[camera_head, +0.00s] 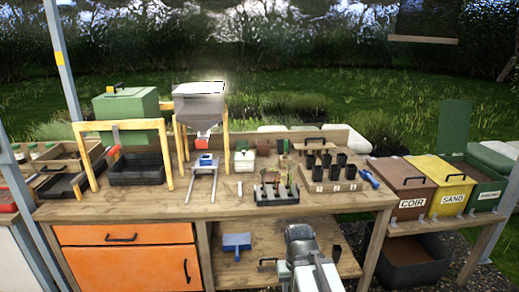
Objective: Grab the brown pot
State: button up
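A small brown pot (263,147) stands at the back of the wooden bench, left of centre of the back board. A reddish-brown shape (270,177) shows at the dark tray of seedlings in front. My arm, with its grey-white end, my gripper (300,234), is low in front of the bench, well short of the pots. Its fingers cannot be made out, and I see nothing held.
The seedling tray (278,198) and a wooden rack (330,187) of black pots stand between my arm and the back. A metal hopper (200,103) is to the left. Coir (403,185) and sand (443,180) bins are at right. Bare bench top lies at front left.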

aim_at(263, 146)
jog(key=u, duration=0.05)
jog(key=i, duration=0.95)
jog(key=z, duration=0.05)
